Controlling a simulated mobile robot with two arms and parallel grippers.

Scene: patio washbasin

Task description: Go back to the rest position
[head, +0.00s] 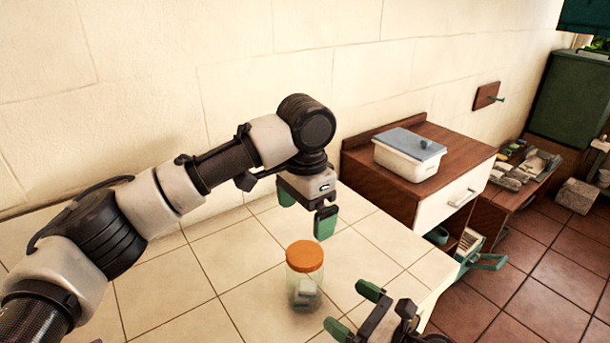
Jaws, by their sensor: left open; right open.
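My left gripper (306,208) hangs over the tiled counter with its green fingers pointing down. It is open and empty, up and behind the jar in the picture. My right gripper (353,309) is at the bottom edge, its green fingers apart and pointing left. It is open and empty, to the right of the jar. A clear jar (306,289) with an orange lid (305,256) stands upright on the counter, with pale items inside. Neither gripper appears to touch it. Most of my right arm is out of the picture.
The tiled counter (170,292) is mostly bare. To its right stands a wooden cabinet (385,183) bearing a white box (408,160) with a blue-grey lid. Beyond are a low shelf with small items (520,168) and a green cabinet (571,97). A cream wall closes the back.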

